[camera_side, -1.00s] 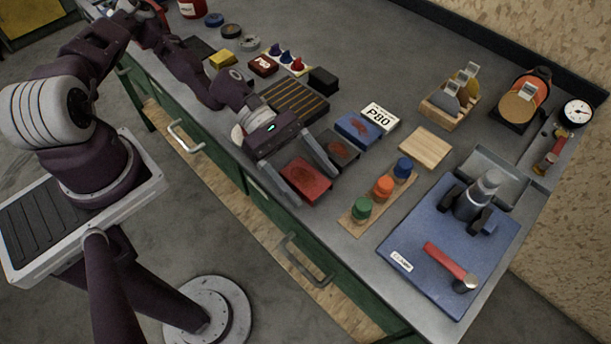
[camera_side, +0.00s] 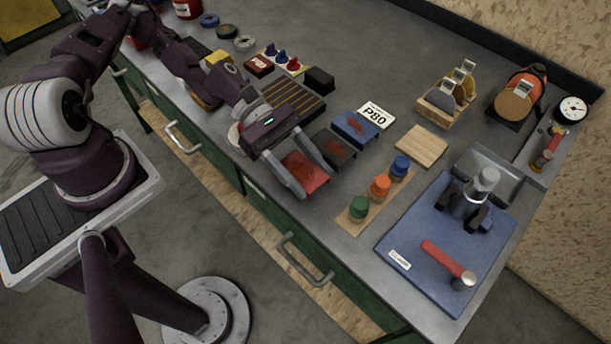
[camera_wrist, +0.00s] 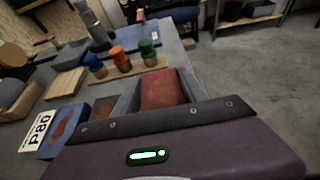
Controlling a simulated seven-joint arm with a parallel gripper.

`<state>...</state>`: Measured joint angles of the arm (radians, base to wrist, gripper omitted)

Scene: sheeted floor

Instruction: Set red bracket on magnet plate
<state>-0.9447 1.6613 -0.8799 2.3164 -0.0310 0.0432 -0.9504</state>
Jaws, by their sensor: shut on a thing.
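The red bracket (camera_side: 304,171) is a flat red piece near the front edge of the bench, beside the black and blue pieces. My gripper (camera_side: 313,182) is shut on it, one finger along each side. In the wrist view the red bracket (camera_wrist: 162,88) sits between the two fingers, whose tips partly hide its sides. I cannot tell whether it touches the bench. A dark plate with brass-coloured stripes (camera_side: 293,98), which looks like the magnet plate, lies farther left and back, partly behind my gripper's wrist. Its visible top looks bare.
Beside the red bracket are a black piece (camera_side: 335,149) and a blue piece (camera_side: 355,126). A black block (camera_side: 320,79) stands next to the striped plate. A wooden strip with green, orange and blue knobs (camera_side: 379,188) lies to the right. A P80 card (camera_side: 376,115) lies behind.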

